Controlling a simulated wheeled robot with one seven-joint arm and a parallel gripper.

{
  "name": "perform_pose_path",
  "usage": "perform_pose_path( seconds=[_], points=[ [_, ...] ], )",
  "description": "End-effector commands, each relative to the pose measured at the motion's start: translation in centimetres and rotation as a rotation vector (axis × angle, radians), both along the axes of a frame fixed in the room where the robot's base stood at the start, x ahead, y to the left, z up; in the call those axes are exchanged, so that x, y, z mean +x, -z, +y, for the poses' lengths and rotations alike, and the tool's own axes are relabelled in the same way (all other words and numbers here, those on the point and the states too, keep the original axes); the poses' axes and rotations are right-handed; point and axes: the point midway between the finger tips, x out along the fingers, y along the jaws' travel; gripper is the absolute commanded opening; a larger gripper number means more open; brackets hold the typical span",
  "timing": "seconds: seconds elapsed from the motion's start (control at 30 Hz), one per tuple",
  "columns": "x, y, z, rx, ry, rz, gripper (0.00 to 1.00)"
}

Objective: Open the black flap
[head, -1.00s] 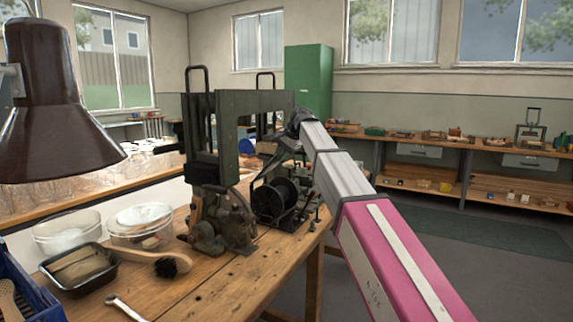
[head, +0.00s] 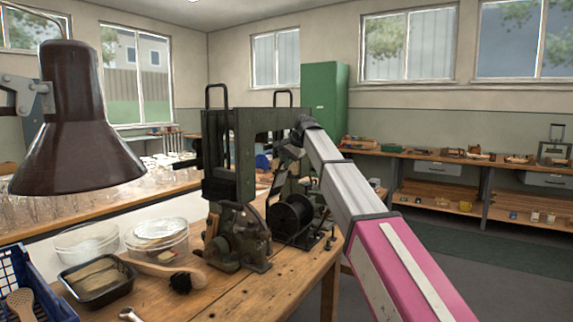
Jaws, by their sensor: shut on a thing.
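The dark green tufting machine (head: 246,125) stands upright on the wooden bench, left of my arm. My gripper (head: 283,158) is small and dark at the far end of my arm, by the right side of the machine's frame. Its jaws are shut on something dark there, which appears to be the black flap. The flap's outline cannot be told apart from the gripper and the machine's dark parts, and I cannot tell how far it is open. A black spool (head: 291,216) sits low in front of my gripper.
A brown lamp (head: 78,130) hangs at the left. On the wooden bench (head: 262,287) are clear tubs (head: 158,238), a black tray (head: 98,281), a brush (head: 160,268) and a blue crate (head: 38,290). Open floor lies to the right, before a back workbench (head: 430,156).

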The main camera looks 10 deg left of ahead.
Motion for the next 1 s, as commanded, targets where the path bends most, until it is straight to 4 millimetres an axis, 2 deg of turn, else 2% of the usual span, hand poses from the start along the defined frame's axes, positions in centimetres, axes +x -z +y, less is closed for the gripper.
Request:
perform_pose_path(
  seconds=[0.2, 0.23, 0.27, 0.3, 0.67, 0.77, 1.0],
  points=[
    [0.0, 0.0, 0.0, 0.000, -0.005, -0.002, 0.00],
    [0.0, 0.0, 0.0, 0.001, -0.004, -0.001, 0.22],
    [0.0, 0.0, 0.0, 0.001, -0.004, -0.001, 0.32],
    [0.0, 0.0, 0.0, 0.001, -0.004, -0.001, 0.37],
    [-0.1, -0.4, -0.2, 0.001, -0.002, -0.001, 0.37],
    [-0.3, -1.5, -0.8, 0.001, -0.002, -0.001, 0.37],
    [-1.0, -5.3, -3.0, 0.001, -0.001, -0.002, 0.37]
  ],
)
